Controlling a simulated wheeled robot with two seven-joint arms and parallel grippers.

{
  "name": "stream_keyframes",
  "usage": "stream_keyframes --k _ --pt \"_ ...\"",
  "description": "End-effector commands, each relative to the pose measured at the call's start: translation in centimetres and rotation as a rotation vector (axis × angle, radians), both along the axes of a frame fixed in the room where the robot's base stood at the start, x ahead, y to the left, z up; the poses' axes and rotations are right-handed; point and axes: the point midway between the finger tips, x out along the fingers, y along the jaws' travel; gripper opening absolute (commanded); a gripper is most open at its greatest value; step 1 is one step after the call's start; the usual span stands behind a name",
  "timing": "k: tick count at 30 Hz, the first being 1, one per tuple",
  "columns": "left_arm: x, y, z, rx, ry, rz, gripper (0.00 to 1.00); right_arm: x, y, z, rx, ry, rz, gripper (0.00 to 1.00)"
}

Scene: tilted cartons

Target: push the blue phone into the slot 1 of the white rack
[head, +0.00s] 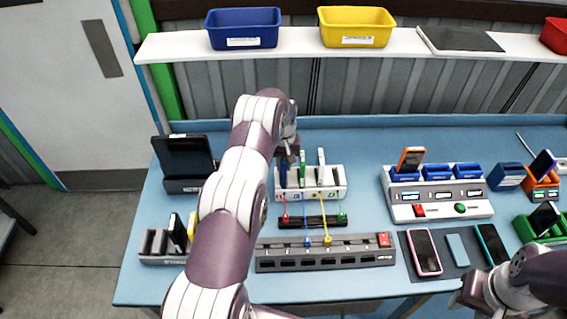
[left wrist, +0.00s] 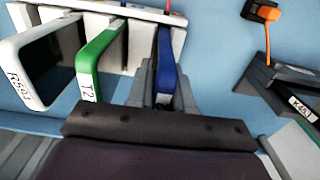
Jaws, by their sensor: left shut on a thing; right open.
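The blue phone (head: 283,172) stands on edge at the left end of the white rack (head: 335,191). My left gripper (head: 288,153) is over that end of the rack, shut on the phone. In the left wrist view the blue phone (left wrist: 166,62) is between the fingers of my gripper (left wrist: 163,72), its far end at the rack (left wrist: 140,12). How deep it sits in the slot is hidden. A green phone (left wrist: 100,58) and a white one (left wrist: 42,58) stand beside it in the rack. My right gripper (head: 474,292) is open at the lower right, partly in view.
A black strip with coloured cables (head: 308,221) and a grey power strip (head: 325,261) lie in front of the rack. A dark tablet (head: 186,155) stands at the left. A white charging station (head: 437,208) is to the right. A pink-edged phone (head: 424,252) lies flat.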

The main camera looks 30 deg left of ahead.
Motion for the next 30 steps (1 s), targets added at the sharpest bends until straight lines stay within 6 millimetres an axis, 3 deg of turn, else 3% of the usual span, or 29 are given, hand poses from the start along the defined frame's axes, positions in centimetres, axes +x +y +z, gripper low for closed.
stream_keyframes --k 30 --pt "-0.02 0.00 -0.79 -0.001 0.001 0.000 0.00 -0.01 0.00 -0.81 0.000 0.000 0.000 0.43"
